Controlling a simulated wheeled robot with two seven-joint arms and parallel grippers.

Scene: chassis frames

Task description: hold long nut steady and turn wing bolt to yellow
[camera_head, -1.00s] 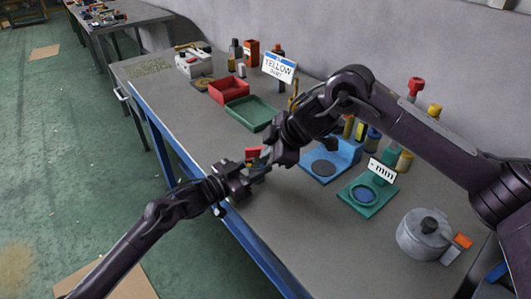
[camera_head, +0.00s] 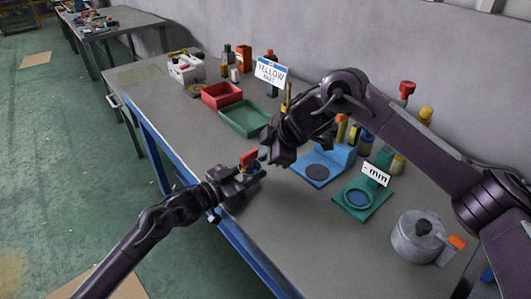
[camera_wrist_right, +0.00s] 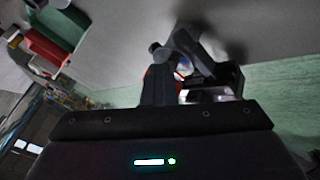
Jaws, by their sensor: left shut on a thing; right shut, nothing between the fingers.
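My left gripper (camera_head: 246,177) is shut on a small part above the bench's front edge. The part is mostly covered by the jaws, so I cannot make out the long nut's full shape. The red wing bolt (camera_head: 249,157) stands up from the left gripper's jaws. My right gripper (camera_head: 266,155) is shut and empty, just right of the wing bolt. A small gap seems to separate them in the head view. In the right wrist view, dark fingers cover most of the bolt, with a sliver of red beside them.
A "YELLOW" sign (camera_head: 271,72) stands at the back. Red tray (camera_head: 222,96) and green tray (camera_head: 243,119) lie behind the grippers. A blue fixture (camera_head: 317,172), a green fixture (camera_head: 361,210) and a grey pot (camera_head: 416,245) stand to the right. The bench front is clear.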

